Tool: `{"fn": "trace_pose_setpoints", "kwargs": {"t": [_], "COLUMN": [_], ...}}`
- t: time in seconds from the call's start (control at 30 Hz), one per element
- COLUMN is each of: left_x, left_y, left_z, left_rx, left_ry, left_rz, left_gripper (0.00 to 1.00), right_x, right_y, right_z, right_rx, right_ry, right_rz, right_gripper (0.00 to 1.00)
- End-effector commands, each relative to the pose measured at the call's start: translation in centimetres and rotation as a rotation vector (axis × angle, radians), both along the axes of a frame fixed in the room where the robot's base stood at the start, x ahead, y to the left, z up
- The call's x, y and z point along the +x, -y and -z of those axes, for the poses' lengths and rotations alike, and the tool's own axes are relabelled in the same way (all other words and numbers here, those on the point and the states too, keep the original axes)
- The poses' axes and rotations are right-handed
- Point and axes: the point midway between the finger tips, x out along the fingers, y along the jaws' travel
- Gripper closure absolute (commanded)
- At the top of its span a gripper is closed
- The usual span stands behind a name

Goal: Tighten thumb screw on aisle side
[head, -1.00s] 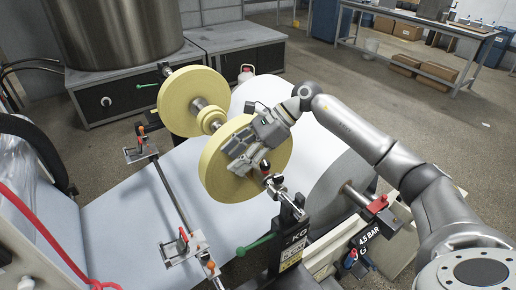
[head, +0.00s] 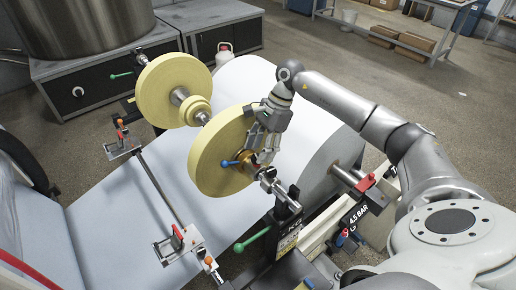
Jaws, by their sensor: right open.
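The near yellow roll (head: 208,152) sits on a horizontal metal shaft (head: 272,184). A brass-coloured collar (head: 246,166) sits at the middle of its aisle-side face. A small blue-ended screw (head: 228,163) sticks out to the left of this collar, in front of the roll face. My right gripper (head: 262,156) is open, with its fingers pointing down beside the collar, to the right of the blue screw. I cannot tell whether the fingers touch the collar or shaft. The blue screw is apart from the fingers. My left gripper is not in view.
A second yellow roll (head: 160,95) sits farther back on the shaft. A green lever (head: 252,241) and black shaft support (head: 287,220) stand below the near shaft end. A large white roll (head: 325,150) lies behind, and my right arm passes over it.

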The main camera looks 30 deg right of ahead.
Motion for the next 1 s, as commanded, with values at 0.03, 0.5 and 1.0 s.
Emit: {"fn": "trace_pose_setpoints", "kwargs": {"t": [0.03,0.5,1.0], "left_x": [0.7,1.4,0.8], "left_y": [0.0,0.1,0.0], "left_z": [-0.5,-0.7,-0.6], "left_rx": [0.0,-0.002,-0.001], "left_ry": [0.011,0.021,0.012], "left_rz": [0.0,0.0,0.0], "left_gripper": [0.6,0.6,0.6], "right_x": [-0.1,0.0,0.0], "right_y": [-0.3,-0.7,-0.7], "right_z": [0.4,1.8,1.8], "right_rx": [0.001,0.0,0.001], "right_ry": [-0.003,0.0,0.0], "right_rz": [-0.001,0.0,0.008], "right_gripper": [0.51,0.53,0.96]}}
